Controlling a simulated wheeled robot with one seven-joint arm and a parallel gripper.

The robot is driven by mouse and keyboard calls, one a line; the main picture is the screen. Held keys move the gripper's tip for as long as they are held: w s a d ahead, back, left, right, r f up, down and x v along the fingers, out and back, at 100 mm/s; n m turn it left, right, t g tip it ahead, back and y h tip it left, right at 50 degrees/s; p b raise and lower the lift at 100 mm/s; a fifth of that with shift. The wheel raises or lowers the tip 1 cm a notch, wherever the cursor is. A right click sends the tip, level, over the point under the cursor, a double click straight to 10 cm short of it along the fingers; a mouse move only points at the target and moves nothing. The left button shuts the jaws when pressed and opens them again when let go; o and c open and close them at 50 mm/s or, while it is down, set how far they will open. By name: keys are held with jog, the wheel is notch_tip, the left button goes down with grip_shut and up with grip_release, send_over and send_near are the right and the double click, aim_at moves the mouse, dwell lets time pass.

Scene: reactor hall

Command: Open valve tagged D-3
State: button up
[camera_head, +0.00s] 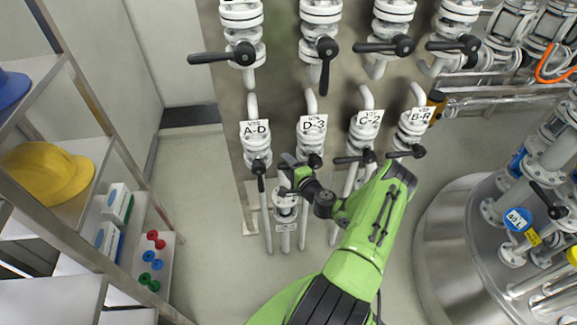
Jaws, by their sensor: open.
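The tag D-3 (313,124) is a white label on a white valve in the lower row, second from left. Its black handle hub (315,160) shows just below the tag. The rest of that handle is hard to tell from my dark gripper, so I cannot tell which way it points. My gripper (286,175) is open, at the end of my green arm, just below and left of the hub. I cannot tell whether it touches the handle.
Valve A-D (255,132) stands at left with its lever down. Valves C-2 (364,124) and B-R (414,120) stand at right, levers pointing left. More valves sit above. A shelf with a yellow helmet (47,172) is at left, a steel tank (455,235) at right.

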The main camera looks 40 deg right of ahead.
grip_shut()
jog(key=shift+f, duration=0.15)
dwell(0.4)
